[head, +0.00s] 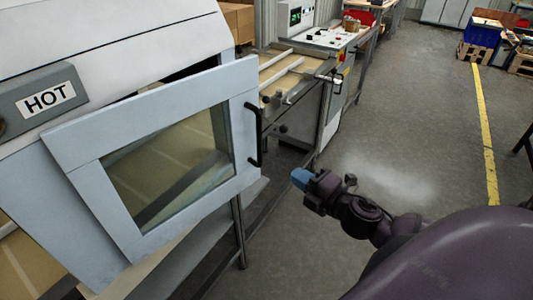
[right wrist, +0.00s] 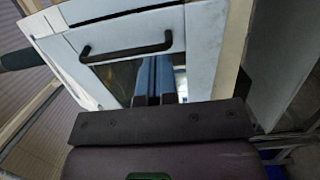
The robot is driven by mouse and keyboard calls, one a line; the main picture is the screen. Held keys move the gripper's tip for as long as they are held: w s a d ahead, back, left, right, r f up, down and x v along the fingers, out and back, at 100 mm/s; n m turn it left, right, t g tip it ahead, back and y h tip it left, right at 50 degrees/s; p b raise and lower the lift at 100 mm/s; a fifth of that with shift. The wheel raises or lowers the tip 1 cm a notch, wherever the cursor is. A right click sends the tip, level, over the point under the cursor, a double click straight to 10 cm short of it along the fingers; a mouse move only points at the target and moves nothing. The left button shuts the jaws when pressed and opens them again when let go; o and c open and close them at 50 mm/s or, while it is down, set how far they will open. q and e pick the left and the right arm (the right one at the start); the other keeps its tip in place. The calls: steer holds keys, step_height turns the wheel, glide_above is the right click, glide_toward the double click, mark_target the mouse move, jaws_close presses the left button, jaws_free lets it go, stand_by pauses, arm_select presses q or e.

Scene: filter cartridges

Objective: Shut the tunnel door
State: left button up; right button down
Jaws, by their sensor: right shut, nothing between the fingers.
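The tunnel door (head: 80,150) is a pale grey-white framed panel with a glass window, on the tunnel (head: 120,45) marked HOT. It stands open at an angle, with a dark gap showing behind its upper edge. Its black bar handle (head: 254,135) is on the right side of the frame. My right gripper (head: 299,177) has blue fingertips, shut and empty, to the right of the handle and apart from it. In the right wrist view the shut fingers (right wrist: 153,80) point toward the door, and the handle (right wrist: 125,46) shows beyond them. My left gripper is out of view.
A conveyor (head: 285,72) runs out behind the door to a control panel (head: 325,38). A metal stand leg (head: 239,230) is below the door. The grey floor right of the door is open up to a yellow line (head: 485,135).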

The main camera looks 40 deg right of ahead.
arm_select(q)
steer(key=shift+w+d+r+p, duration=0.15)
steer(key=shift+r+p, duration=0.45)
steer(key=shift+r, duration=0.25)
arm_select(e)
steer(key=w+a, duration=0.2)
steer(key=w, duration=0.9)
steer(key=shift+w, duration=0.25)
